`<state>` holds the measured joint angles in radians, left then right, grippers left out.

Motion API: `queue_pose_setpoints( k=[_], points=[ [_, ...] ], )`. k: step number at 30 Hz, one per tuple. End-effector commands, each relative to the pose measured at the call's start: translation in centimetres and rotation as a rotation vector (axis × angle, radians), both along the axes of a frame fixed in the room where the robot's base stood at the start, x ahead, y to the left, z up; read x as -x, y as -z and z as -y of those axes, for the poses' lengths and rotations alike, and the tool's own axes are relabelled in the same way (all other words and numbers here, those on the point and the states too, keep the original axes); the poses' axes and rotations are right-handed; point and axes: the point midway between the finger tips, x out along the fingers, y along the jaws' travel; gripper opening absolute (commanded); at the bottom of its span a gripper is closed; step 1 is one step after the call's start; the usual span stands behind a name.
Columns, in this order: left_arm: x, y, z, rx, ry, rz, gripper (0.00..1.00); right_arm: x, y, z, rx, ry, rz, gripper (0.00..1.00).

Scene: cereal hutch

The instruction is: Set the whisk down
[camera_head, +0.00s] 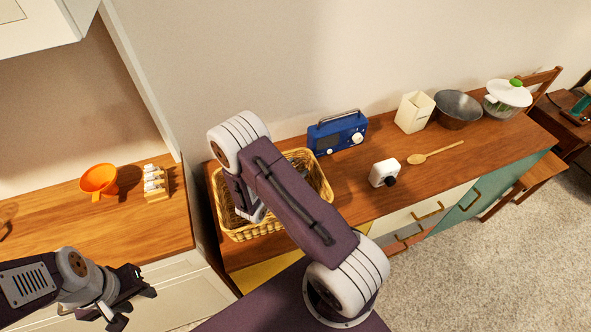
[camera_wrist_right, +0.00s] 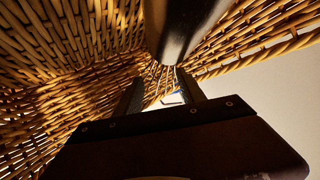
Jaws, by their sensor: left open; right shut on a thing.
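My right arm reaches over the wicker basket (camera_head: 240,233) on the wooden sideboard, and its gripper is hidden behind the arm in the head view. In the right wrist view my right gripper (camera_wrist_right: 163,88) is inside the basket, with woven walls around it. My left gripper (camera_head: 135,306) is open and empty at the lower left, in front of the left counter.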

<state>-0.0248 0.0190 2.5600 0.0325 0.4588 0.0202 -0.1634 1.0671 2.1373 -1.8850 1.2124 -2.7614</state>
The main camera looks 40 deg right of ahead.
Motion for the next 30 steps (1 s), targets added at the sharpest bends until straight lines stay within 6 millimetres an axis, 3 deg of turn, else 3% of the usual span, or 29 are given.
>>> queue_pose_setpoints(
  k=[18,19,30],
  points=[
    [0.0,0.4,0.0,0.0,0.0,0.0,0.41,0.0,1.1,0.0,0.0,0.0,-0.001,0.06],
    [0.0,0.4,0.0,0.0,0.0,0.0,0.41,0.0,1.1,0.0,0.0,0.001,-0.001,0.55],
    [0.0,0.1,0.0,0.0,0.0,0.0,0.41,0.0,0.4,0.0,0.0,0.0,0.001,0.56]
  ],
)
